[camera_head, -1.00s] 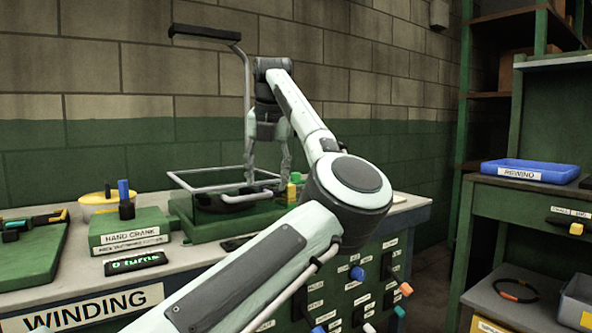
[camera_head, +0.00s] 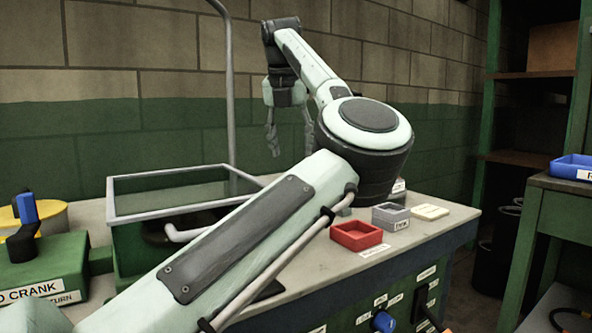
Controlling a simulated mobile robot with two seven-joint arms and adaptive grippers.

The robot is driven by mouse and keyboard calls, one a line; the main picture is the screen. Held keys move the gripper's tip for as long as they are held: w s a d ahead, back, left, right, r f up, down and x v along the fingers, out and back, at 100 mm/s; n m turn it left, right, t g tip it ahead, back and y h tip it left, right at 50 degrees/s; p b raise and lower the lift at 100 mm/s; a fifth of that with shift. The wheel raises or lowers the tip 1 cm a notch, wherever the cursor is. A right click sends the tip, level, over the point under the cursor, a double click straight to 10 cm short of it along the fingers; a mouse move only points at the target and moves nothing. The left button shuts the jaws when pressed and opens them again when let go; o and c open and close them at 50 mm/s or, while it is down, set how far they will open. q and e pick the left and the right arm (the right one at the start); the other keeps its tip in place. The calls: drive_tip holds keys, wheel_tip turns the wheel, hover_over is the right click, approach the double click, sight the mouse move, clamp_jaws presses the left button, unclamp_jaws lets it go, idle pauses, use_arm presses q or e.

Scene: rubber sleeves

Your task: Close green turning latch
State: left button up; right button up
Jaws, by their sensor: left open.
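No green turning latch can be made out in the head view; my left arm covers part of the bench. My left gripper (camera_head: 290,138) hangs with its fingers down and apart, open and empty, in front of the green-painted wall. A blue knob (camera_head: 383,321) shows on the bench's front panel at the bottom edge. My right gripper is not in view.
A red tray (camera_head: 357,235), a grey tray (camera_head: 391,216) and a cream tray (camera_head: 430,211) sit on the bench at right. The hand crank unit (camera_head: 40,265) stands at left. A tall grey post (camera_head: 230,90) rises behind the frame. Shelving stands at far right.

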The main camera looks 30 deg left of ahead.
use_arm(q)
drive_tip(key=x, duration=0.7)
drive_tip(key=shift+w+f, duration=0.25)
drive_tip(key=shift+w, duration=0.1)
drive_tip(key=shift+c, duration=0.2)
drive_tip(key=c, duration=1.1)
